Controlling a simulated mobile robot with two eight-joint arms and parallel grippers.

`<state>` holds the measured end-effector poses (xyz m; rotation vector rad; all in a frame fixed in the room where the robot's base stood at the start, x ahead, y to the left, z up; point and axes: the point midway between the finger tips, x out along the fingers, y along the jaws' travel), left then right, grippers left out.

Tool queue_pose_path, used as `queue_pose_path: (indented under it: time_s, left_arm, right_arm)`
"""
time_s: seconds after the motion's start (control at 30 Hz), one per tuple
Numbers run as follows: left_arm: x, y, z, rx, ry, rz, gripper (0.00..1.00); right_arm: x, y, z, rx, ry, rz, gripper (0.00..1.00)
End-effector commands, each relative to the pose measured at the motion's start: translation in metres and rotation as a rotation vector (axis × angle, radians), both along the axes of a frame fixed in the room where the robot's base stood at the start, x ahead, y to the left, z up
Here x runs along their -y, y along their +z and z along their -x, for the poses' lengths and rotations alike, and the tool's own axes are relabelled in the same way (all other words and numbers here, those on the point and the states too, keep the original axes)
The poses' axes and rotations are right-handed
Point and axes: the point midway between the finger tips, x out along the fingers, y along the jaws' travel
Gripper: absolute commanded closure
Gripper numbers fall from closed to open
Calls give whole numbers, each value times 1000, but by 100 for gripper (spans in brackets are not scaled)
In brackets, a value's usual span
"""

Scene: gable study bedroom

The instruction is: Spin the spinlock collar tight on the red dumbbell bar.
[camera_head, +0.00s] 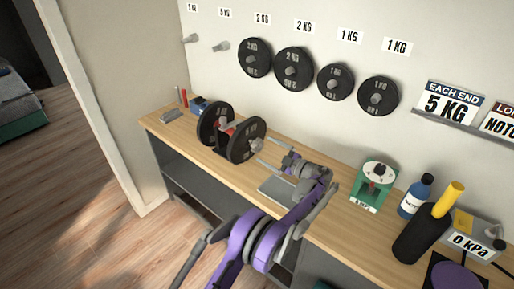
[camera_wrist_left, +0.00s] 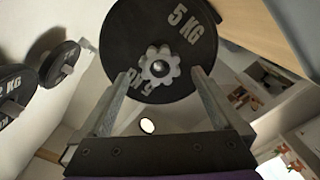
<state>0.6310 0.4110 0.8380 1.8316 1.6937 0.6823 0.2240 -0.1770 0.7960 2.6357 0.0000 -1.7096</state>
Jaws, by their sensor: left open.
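The dumbbell (camera_head: 243,143) lies in a cradle on the bench, with a black plate at each end and a bit of red between them. The spinlock collar (camera_head: 257,145) is a grey, lobed nut on the near end; in the left wrist view the collar (camera_wrist_left: 158,70) sits in front of the 5 KG plate (camera_wrist_left: 188,28). My left gripper (camera_head: 264,150) is open, its fingers pointing at that end. In the left wrist view its fingertips (camera_wrist_left: 163,74) appear on either side of the collar, with gaps. I cannot tell whether they reach its depth. My right gripper is not in view.
Several weight plates (camera_head: 293,68) hang on the wall behind. Right along the wooden bench (camera_head: 185,148) are a grey plate (camera_head: 276,190), a green device (camera_head: 372,186), a blue bottle (camera_head: 416,196), a black cylinder with yellow (camera_head: 418,235) and a 0 kPa box (camera_head: 470,238).

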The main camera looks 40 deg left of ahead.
Motion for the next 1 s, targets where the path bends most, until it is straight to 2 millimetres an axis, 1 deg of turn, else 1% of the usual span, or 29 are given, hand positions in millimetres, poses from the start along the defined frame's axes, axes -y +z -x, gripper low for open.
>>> queue_pose_path:
  time_s: [0.03,0.1,0.23,0.57,1.0]
  left_arm:
    - [0,0,0,81,0,6,0]
    - [0,0,0,180,0,14,0]
    - [0,0,0,265,0,21,0]
    - [-2,0,0,264,0,21,0]
    - [-22,0,-2,263,0,21,0]
  right_arm:
    - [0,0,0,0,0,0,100]
    - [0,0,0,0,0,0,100]
    - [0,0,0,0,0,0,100]
    - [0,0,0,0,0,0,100]
    - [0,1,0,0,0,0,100]
